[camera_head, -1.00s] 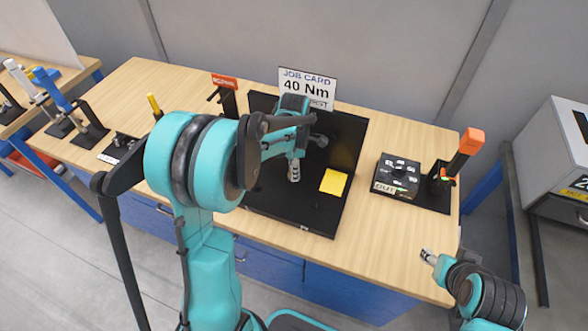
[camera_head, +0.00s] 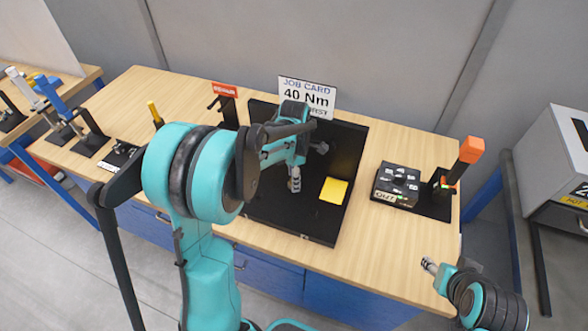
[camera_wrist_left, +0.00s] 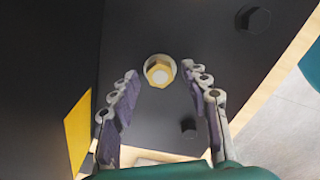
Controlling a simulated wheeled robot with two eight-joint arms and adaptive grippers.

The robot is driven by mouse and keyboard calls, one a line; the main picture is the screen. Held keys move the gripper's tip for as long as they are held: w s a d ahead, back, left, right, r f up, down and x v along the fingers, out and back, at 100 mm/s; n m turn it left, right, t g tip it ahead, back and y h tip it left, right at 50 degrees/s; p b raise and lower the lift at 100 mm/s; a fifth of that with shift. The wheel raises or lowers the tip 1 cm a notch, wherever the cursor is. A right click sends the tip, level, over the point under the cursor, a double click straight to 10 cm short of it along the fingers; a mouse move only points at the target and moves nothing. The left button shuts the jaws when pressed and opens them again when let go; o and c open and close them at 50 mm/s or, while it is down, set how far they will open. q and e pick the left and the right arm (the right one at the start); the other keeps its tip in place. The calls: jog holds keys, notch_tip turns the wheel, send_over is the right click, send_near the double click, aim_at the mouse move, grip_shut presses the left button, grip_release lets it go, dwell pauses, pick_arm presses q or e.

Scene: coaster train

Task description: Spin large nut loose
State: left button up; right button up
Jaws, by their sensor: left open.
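In the left wrist view a brass-coloured hex nut (camera_wrist_left: 158,71) sits on a pale round washer on the black fixture plate (camera_wrist_left: 225,60). My left gripper (camera_wrist_left: 161,76) is open, with its two fingertips on either side of the nut in the picture. I cannot tell whether they touch it or are level with it. In the head view my left gripper (camera_head: 294,186) points down over the black plate (camera_head: 318,222), and the nut is hidden there. My right gripper (camera_head: 428,265) is off the bench's front right edge, away from the plate; its jaws are too small to read.
A darker hex head (camera_wrist_left: 254,19) and a small black peg (camera_wrist_left: 188,126) stand on the plate near the nut. A yellow square (camera_head: 333,190) lies on the plate. A job card reading 40 Nm (camera_head: 306,96) stands behind. An orange-topped tool (camera_head: 471,150) and black box (camera_head: 397,183) stand right.

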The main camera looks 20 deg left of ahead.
pick_arm(q)
notch_tip(320, 180, up, 11)
jog(key=shift+r, duration=0.2)
dwell(0.4)
